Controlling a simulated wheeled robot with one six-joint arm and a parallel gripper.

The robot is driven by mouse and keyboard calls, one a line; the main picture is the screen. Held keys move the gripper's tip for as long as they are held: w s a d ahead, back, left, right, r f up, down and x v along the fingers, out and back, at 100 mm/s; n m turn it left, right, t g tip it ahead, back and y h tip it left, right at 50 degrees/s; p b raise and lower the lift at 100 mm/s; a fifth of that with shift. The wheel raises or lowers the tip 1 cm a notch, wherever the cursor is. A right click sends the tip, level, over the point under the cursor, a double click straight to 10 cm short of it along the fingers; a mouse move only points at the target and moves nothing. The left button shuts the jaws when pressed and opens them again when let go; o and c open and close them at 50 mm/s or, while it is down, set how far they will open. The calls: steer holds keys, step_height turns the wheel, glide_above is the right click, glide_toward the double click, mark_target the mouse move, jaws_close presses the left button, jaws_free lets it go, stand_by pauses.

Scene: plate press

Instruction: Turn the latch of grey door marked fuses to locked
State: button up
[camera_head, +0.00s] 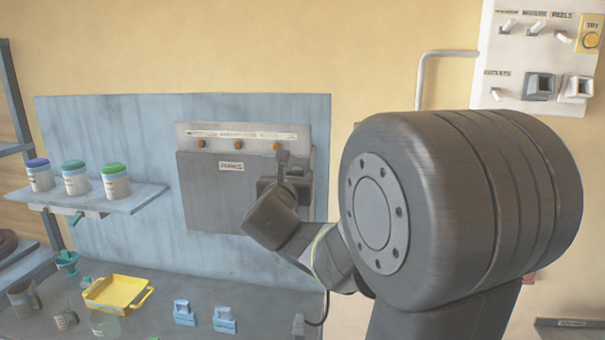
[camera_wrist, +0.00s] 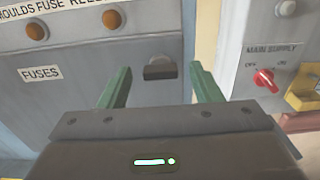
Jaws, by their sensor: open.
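The grey door (camera_head: 205,202) marked FUSES is on the blue back panel in the head view; it also fills the left of the wrist view (camera_wrist: 90,85). Its latch (camera_wrist: 160,70) is a short dark bar on a round light base, near the door's right edge, and lies roughly level in the wrist view. My gripper (camera_wrist: 161,76) is open, with one green finger to the left of the latch and one to the right. No contact with the latch shows. In the head view my gripper (camera_head: 284,172) and wrist hide the latch.
Orange round lamps (camera_head: 238,145) line the strip above the door. In the wrist view a panel with a red MAIN SUPPLY knob (camera_wrist: 266,80) stands close on the right. A shelf with jars (camera_head: 76,179) and a bench with a yellow tray (camera_head: 117,293) are at the left.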

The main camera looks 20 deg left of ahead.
steer(key=shift+w, duration=0.3)
steer(key=c, duration=1)
